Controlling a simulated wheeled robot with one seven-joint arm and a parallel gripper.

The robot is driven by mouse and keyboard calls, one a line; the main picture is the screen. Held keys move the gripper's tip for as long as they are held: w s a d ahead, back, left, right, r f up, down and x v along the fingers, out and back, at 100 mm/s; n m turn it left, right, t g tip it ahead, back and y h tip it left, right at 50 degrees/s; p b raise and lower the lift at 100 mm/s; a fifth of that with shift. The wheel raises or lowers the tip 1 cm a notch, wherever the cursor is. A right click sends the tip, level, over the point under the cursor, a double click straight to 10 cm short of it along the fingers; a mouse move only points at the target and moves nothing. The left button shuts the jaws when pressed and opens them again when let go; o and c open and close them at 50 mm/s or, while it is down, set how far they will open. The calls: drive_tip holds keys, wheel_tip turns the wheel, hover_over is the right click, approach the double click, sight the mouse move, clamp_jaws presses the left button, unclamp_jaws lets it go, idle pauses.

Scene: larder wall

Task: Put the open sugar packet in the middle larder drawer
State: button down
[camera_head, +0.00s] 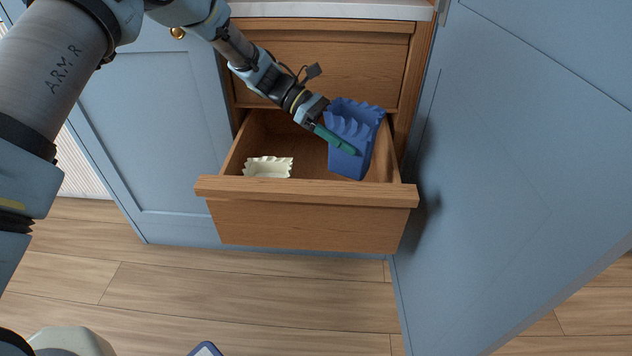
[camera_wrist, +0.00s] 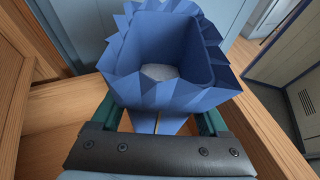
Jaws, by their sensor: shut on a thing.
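The open sugar packet (camera_head: 350,165) is blue with a jagged, open top. In the wrist view the packet (camera_wrist: 165,38) shows white sugar (camera_wrist: 162,72) deep inside. My gripper (camera_head: 334,138) is shut on the packet, with a green finger across its side; in the wrist view the gripper's fingers (camera_wrist: 160,116) flank it. The packet is nearly upright, slightly tilted, at the right side of an open wooden drawer (camera_head: 310,188). Its lower end reaches behind the drawer's front. I cannot tell whether its base touches the drawer floor.
A cream packet (camera_head: 268,168) with a jagged top sits in the drawer's left part. A closed wooden drawer front (camera_head: 335,62) is above. A blue door (camera_head: 520,170) stands open at the right, close to the drawer. The drawer's middle is free.

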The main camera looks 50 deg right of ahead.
drive_tip(key=shift+f+b, duration=0.5)
drive_tip(key=shift+f, duration=0.35)
wheel_tip(320, 180, down, 10)
drive_tip(key=shift+d+r+b, duration=0.1)
drive_tip(key=shift+b, duration=0.35)
drive_tip(key=shift+f+b, duration=0.3)
drive_tip(key=shift+f, duration=0.15)
drive_tip(key=shift+f, duration=0.15)
unclamp_jaws()
approach(347, 175)
drive_tip(key=d+f, duration=0.1)
drive_tip(key=f, duration=0.1)
drive_tip(key=d+f, duration=0.2)
drive_tip(key=shift+s+d+p, duration=0.15)
drive_tip(key=shift+s+p, duration=0.05)
drive_tip(key=shift+p, duration=0.15)
